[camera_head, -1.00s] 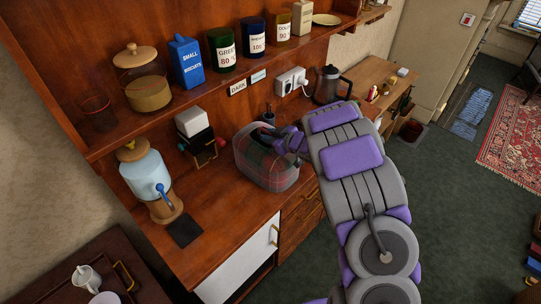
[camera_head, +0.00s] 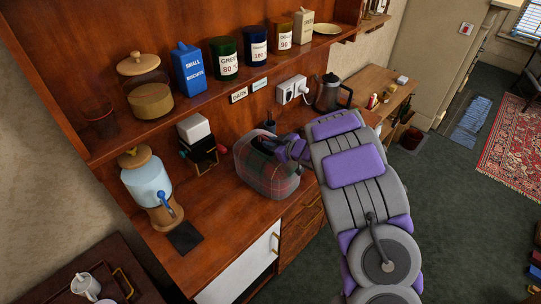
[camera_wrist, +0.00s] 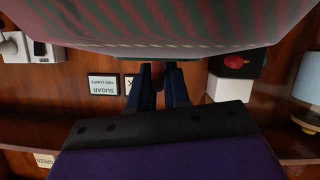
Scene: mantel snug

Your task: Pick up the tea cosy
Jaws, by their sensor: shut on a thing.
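The tea cosy (camera_head: 268,178) is a rounded tartan cover in dark red and green, upright at the wooden worktop, left of my arm. I cannot tell whether its base touches the worktop. My gripper (camera_head: 264,142) is at the top of the cosy, shut on it, with the fingertips partly hidden. In the wrist view the cosy's striped cloth (camera_wrist: 160,22) fills the top, and my gripper's two dark fingers (camera_wrist: 164,82) reach up to it with a small gap between them.
A water dispenser (camera_head: 147,182) and a black-and-white item (camera_head: 197,140) stand left of the cosy. A glass coffee pot (camera_head: 330,94) stands behind, right. The shelf above holds a blue biscuit box (camera_head: 189,70) and several canisters.

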